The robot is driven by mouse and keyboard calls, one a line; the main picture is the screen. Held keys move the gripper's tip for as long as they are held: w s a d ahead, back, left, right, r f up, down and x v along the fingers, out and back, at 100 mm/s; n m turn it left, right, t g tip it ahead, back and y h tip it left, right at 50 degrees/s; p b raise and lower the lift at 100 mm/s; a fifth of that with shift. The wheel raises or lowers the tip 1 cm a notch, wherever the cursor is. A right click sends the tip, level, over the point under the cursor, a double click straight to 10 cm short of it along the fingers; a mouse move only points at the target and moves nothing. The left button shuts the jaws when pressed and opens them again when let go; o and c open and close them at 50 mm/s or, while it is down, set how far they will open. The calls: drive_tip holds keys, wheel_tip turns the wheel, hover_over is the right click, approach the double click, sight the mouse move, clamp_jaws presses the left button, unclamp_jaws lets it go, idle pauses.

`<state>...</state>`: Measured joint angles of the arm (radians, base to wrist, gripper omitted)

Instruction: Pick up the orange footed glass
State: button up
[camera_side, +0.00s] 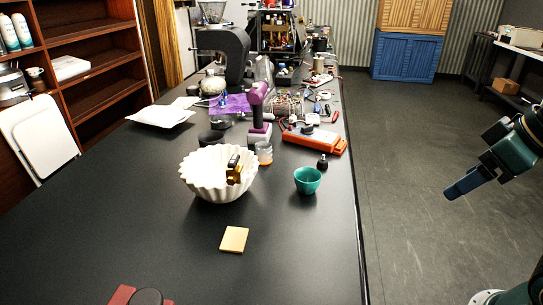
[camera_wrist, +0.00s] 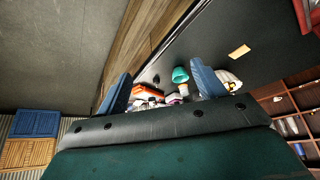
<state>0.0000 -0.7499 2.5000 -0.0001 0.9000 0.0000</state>
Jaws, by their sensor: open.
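A small glass with an orange tint (camera_side: 264,154) stands on the black table, right behind the white fluted bowl and in front of the purple drill. It looks like the orange footed glass, but its foot is too small to make out. In the wrist view a small orange-yellow patch (camera_wrist: 184,90) shows beside the teal cup; I cannot tell for sure that it is the glass. My gripper (camera_side: 462,188) is off the table's right side, over the floor, far from the glass. In the wrist view its blue fingers (camera_wrist: 161,88) are wide apart with nothing held.
The white fluted bowl (camera_side: 213,184) holds a black and gold item. A teal cup (camera_side: 307,181) and a dark small bottle (camera_side: 322,161) stand to the right.

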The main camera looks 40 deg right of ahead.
drive_tip(key=shift+w+r, duration=0.1)
drive_tip(key=w+a+r+n, duration=0.2)
drive_tip(key=w+r, duration=0.4)
drive_tip(key=w, duration=0.6)
drive_tip(key=n+g+y, duration=0.2)
drive_tip(key=n+y, duration=0.1)
drive_tip(key=n, duration=0.2)
hover_over(270, 147)
drive_tip(key=s+d, duration=0.2)
drive_tip(key=s, duration=0.1)
wheel_tip(270, 147, down, 12)
drive_tip(key=shift+w, duration=0.15)
drive_tip(key=shift+x, duration=4.2)
drive_tip(key=shift+d+f, duration=0.1)
